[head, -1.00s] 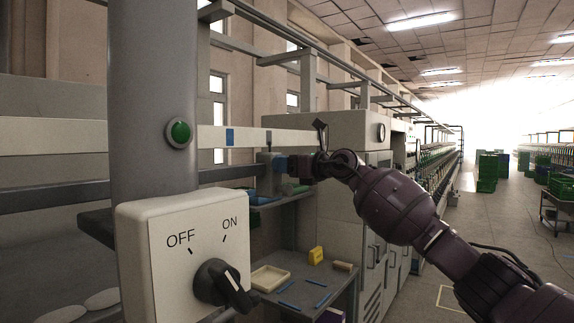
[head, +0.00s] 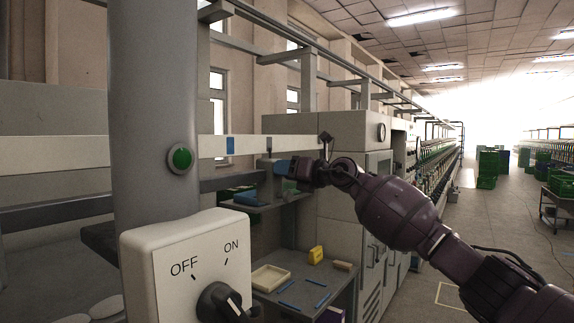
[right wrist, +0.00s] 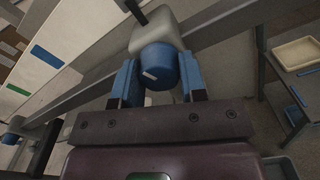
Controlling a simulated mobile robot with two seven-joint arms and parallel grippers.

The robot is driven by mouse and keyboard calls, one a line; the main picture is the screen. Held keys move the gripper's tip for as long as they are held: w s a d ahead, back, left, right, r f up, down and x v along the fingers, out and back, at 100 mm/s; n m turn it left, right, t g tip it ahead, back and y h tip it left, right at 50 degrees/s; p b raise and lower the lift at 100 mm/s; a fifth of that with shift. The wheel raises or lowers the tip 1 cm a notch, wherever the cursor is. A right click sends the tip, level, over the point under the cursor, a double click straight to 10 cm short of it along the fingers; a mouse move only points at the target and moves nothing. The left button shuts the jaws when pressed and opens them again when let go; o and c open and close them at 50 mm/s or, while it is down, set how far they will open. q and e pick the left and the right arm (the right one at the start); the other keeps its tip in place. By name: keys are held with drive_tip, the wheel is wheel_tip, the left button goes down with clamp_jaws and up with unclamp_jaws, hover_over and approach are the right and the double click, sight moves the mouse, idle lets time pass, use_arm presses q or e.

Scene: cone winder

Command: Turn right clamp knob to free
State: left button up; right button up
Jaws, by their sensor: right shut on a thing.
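The right clamp knob (right wrist: 158,66) is a blue round knob with a small white mark, on a grey clamp body (right wrist: 157,32) in the right wrist view. My right gripper (right wrist: 157,82) has its two blue fingers on either side of the knob and is shut on it. In the head view my right gripper (head: 292,168) reaches the clamp (head: 268,178) beside the pale rail; the knob is mostly hidden there by the gripper. My left gripper is not in view.
A white OFF/ON switch box (head: 190,265) and a grey column with a green button (head: 180,158) stand close at left. A lower shelf (head: 300,296) holds a cream tray (head: 270,278), blue sticks and a yellow block (head: 316,255). An aisle is open at right.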

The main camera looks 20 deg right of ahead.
drive_tip(key=m+p, duration=0.1)
drive_tip(key=m, duration=0.1)
drive_tip(key=shift+m, duration=0.4)
drive_tip(key=m, duration=0.2)
drive_tip(key=shift+m, duration=0.4)
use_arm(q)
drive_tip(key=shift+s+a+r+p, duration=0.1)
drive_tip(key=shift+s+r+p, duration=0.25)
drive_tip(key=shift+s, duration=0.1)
use_arm(e)
drive_tip(key=m, duration=0.5)
drive_tip(key=shift+m, duration=0.3)
drive_tip(key=o, duration=0.9)
drive_tip(key=shift+o, duration=0.2)
drive_tip(key=shift+s, duration=0.1)
